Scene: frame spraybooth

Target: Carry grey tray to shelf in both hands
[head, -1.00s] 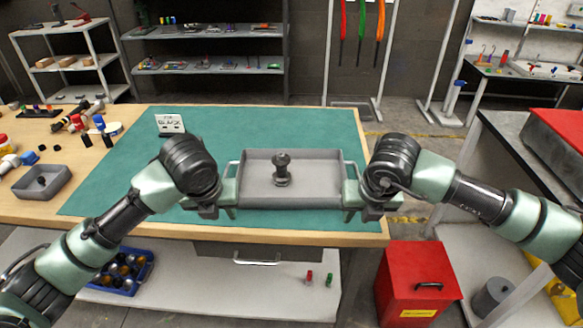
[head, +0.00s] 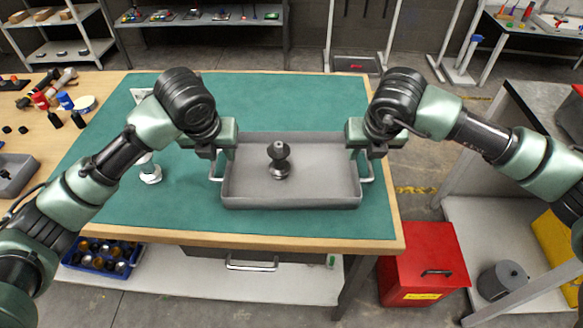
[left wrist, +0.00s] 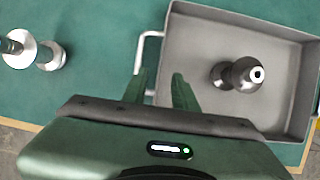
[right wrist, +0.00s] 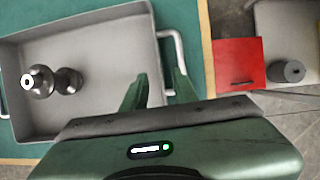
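The grey tray (head: 290,201) rests on the green mat near the table's front edge, with a dark, knobbed metal piece (head: 278,160) standing in it. The tray has a pale handle at each end. My left gripper (head: 225,150) is at its left end; in the left wrist view its open fingers (left wrist: 160,90) are apart close to the left handle (left wrist: 141,52). My right gripper (head: 360,150) is at the right end; in the right wrist view its open fingers (right wrist: 160,88) are apart close to the right handle (right wrist: 181,52). Neither wrist view shows fingers closed on a handle.
A grey shelf unit (head: 200,20) with small items stands behind the table. A white and metal piece (head: 150,172) stands left of the tray. A red bin (head: 425,265) is on the floor at right. The mat (head: 290,100) behind the tray is clear.

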